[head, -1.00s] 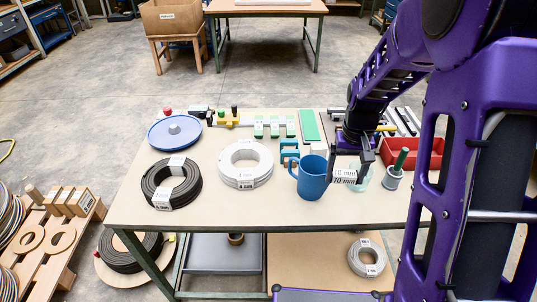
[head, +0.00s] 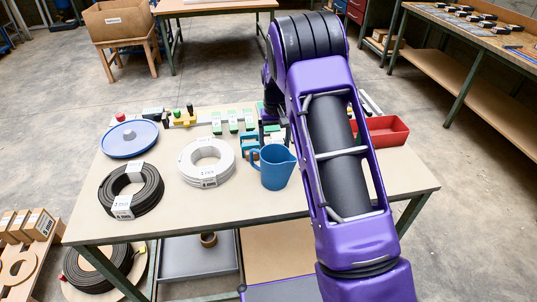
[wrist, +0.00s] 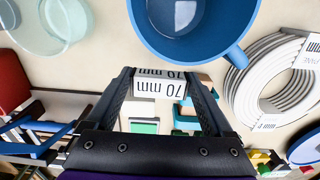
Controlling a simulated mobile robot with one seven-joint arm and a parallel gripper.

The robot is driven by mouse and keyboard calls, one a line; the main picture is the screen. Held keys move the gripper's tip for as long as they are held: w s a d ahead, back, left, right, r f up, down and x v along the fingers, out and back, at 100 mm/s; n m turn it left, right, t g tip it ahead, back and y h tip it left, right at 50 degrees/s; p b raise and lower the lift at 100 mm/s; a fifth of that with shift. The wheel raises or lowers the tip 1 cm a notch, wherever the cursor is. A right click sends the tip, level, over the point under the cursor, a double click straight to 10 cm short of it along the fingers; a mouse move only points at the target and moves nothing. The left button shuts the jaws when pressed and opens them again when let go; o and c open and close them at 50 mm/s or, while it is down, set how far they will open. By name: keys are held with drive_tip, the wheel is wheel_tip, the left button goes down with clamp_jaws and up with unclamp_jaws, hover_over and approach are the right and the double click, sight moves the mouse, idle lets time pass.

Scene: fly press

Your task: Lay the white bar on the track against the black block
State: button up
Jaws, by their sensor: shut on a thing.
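The white bar (wrist: 158,88), marked 70 mm, is between the two dark fingers of my gripper (wrist: 160,78) in the wrist view. My gripper is shut on it, held above the table. In the head view my arm hides the bar and most of the gripper. The grey track (head: 203,120) lies along the table's far left side. The black block (head: 153,113) appears to be at its left end, beside a yellow piece (head: 184,118) with green and black knobs. White-and-green pieces (head: 233,121) sit farther right along the track.
The blue mug (head: 276,168) stands near my arm, close to the gripper in the wrist view. A white coil (head: 206,163), black coil (head: 130,191) and blue disc (head: 130,139) lie to the left. Teal blocks (head: 249,142) stand behind the mug. A red tray (head: 383,130) is right.

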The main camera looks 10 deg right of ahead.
drive_tip(key=shift+f, duration=2.75)
drive_tip(key=shift+f+b, duration=0.25)
drive_tip(key=shift+b, duration=0.05)
drive_tip(key=o, duration=1.1)
drive_tip(key=shift+r, duration=0.1)
